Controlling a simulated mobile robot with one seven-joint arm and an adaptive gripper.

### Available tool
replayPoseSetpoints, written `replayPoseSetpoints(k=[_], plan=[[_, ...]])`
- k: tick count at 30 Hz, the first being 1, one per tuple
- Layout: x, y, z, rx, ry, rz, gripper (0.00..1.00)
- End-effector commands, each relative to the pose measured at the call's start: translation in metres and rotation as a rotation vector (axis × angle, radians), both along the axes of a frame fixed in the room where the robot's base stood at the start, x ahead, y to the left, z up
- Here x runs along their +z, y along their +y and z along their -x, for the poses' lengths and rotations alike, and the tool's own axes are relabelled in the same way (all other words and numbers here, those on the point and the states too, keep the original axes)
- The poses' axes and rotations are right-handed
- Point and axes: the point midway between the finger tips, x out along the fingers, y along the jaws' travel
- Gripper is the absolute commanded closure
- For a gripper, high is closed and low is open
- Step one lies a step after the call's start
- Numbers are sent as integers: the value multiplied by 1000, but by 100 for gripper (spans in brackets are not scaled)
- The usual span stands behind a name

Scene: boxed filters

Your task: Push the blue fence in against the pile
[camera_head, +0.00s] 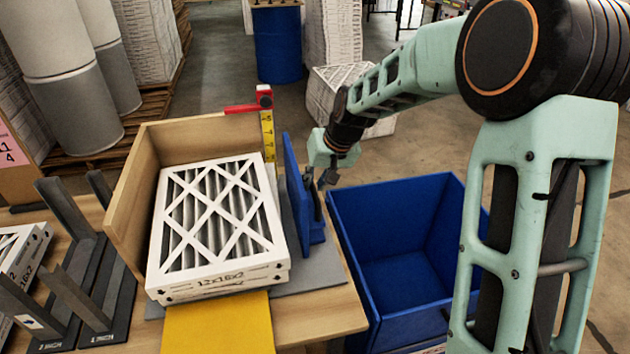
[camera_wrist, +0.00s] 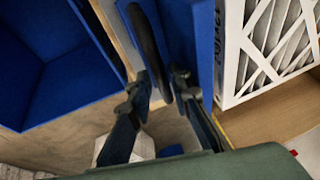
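The pile (camera_head: 218,225) of white-framed pleated filters lies on the table inside a wooden corner. The blue fence (camera_head: 296,195) stands upright along its right side, with a narrow grey strip showing between them. In the wrist view, the fence (camera_wrist: 203,45) is close beside the filter frame (camera_wrist: 232,60). A dark upright handle (camera_wrist: 147,40) stands on the fence's outer side. My gripper (camera_wrist: 161,78) has its two fingers apart, one on each side of the handle, with gaps visible. In the head view, my gripper (camera_head: 325,178) is right of the fence, its fingers partly hidden.
A blue bin (camera_head: 400,250) stands right of the table, below my arm. A yellow ruler with a red clamp (camera_head: 264,100) rises behind the fence. A yellow sheet (camera_head: 218,325) lies in front of the pile. Dark grey racks (camera_head: 85,260) stand at left.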

Motion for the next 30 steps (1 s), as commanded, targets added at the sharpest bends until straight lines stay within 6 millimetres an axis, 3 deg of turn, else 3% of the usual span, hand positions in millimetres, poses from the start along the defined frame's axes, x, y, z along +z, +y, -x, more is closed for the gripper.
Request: replayPoseSetpoints(k=[7,13,23,26,30], plan=[[-1,0,0,0,-1,0,81],[0,0,0,0,0,0,100],[0,0,0,0,0,0,100],[-1,7,1,3,-1,0,100],[-2,30,8,6,-1,0,100]])
